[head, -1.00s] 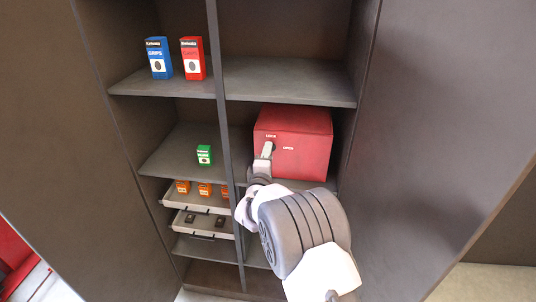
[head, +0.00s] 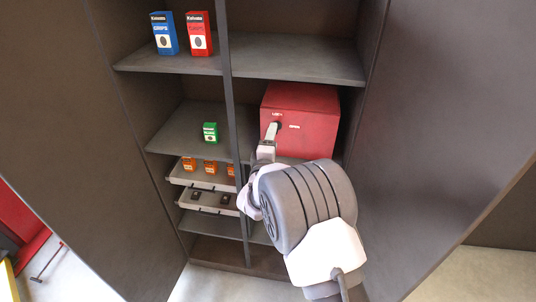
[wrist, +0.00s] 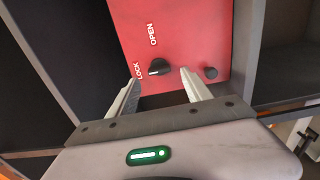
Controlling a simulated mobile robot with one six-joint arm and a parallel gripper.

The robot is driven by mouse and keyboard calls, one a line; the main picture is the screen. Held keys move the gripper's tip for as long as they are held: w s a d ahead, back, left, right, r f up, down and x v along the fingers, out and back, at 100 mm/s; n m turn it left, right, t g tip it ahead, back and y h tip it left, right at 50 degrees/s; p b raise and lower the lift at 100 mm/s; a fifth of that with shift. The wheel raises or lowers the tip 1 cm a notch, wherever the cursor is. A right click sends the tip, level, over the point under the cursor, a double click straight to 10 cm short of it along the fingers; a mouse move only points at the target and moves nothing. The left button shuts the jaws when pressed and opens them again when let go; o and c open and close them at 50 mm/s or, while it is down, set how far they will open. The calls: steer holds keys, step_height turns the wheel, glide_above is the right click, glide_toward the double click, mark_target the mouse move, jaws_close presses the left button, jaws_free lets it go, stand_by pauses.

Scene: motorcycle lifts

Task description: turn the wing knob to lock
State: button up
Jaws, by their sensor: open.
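The red box (head: 312,112) stands on the cabinet's middle right shelf, its front facing me. In the wrist view, the dark wing knob (wrist: 159,67) is on the box's red front (wrist: 190,30), between the labels LOCK and OPEN and my fingers. A pale mark on the knob is at its left end, towards LOCK. My gripper (wrist: 160,77) is open, with one finger on each side of the knob; I cannot tell whether either touches it. In the head view my gripper (head: 272,134) is at the box's front left and partly covers the knob area.
A small dark round part (wrist: 211,73) sits on the box front, right of my right finger. The cabinet's upright divider (head: 229,110) is close left of my gripper. A green box (head: 210,132) and drawers with orange boxes (head: 210,167) are further left.

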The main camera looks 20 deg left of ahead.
steer(key=v, duration=1.4)
steer(key=shift+d+r, duration=0.15)
steer(key=w+d+r+m+g+b, duration=0.1)
steer(key=d+r+m+g+b, duration=0.2)
steer(key=d+m, duration=0.5)
steer(key=w+d+r+m+g+b, duration=0.15)
steer(key=d+r+m, duration=0.3)
steer(key=d, duration=0.45)
steer(key=s+d+f+m+g+b, duration=0.1)
steer(key=s+d+m, duration=0.3)
steer(key=s, duration=0.5)
steer(key=s+d+f+m+g+h+b, duration=0.1)
steer(key=s+d+f+m+g, duration=0.1)
steer(key=s+d+m+g, duration=0.2)
steer(key=s+d+f+m+g+h+b, duration=0.1)
steer(key=s+d+m, duration=0.3)
steer(key=s+d, duration=0.5)
steer(key=s+g, duration=0.1)
steer(key=s, duration=0.4)
steer(key=shift+f+m, duration=0.3)
steer(key=shift+m, duration=0.05)
steer(key=shift+s, duration=0.1)
